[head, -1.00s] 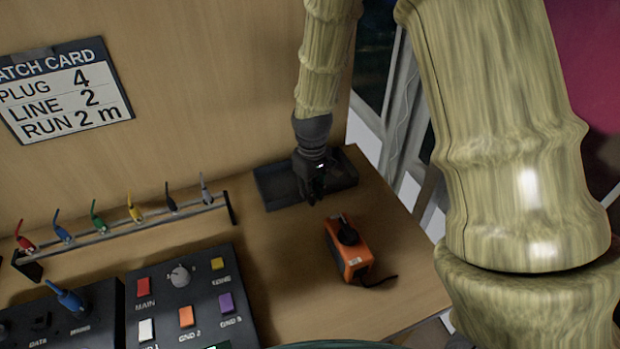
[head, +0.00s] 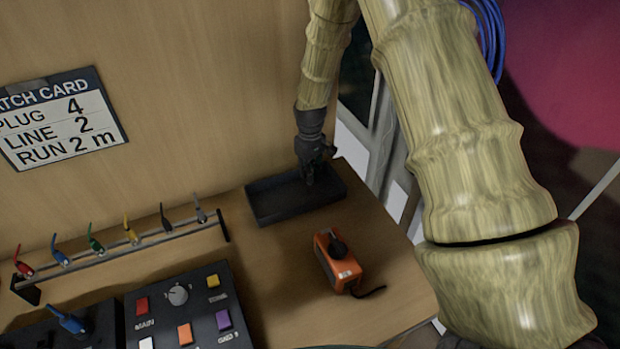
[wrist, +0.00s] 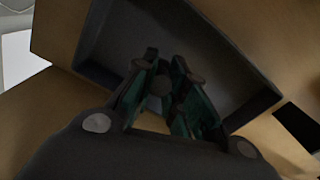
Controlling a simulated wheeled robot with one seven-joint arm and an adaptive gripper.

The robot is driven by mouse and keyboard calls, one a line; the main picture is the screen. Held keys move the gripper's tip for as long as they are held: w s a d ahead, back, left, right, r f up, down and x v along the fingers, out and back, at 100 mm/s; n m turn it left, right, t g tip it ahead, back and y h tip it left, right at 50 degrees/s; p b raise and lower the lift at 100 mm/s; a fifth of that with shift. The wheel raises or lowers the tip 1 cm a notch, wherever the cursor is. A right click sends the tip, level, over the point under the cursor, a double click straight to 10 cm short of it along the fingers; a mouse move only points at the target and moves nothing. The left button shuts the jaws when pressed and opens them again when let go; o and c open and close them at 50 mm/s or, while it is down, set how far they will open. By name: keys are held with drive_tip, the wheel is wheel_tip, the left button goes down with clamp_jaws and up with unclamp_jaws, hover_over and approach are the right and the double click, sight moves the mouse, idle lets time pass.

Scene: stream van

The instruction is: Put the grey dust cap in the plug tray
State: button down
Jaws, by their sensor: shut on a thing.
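The plug tray (head: 272,208) is a dark, shallow rectangular tray at the back right of the bench, and its floor fills much of the wrist view (wrist: 225,70). My gripper (head: 310,182) is above the right half of the tray, pointing down. In the wrist view my gripper (wrist: 165,80) has its fingers nearly together, with a small grey thing, the dust cap (wrist: 160,85), between the fingertips. The cap is dim there and too small to make out in the head view. I cannot tell whether it touches the tray floor.
An orange box with a black knob (head: 330,268) and a short cable stands in front of the tray. A rack (head: 150,236) of coloured plugs is to the left, with a button panel (head: 190,310) below it. The wooden wall rises close behind the tray.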

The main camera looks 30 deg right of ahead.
drive_tip(key=shift+f+p, duration=0.75)
drive_tip(key=shift+f, duration=1)
drive_tip(key=shift+f, duration=0.15)
drive_tip(key=c, duration=1.5)
unclamp_jaws()
drive_tip(key=shift+o, duration=0.2)
drive_tip(key=shift+r+b, duration=1.85)
drive_tip(key=shift+r, duration=4.35)
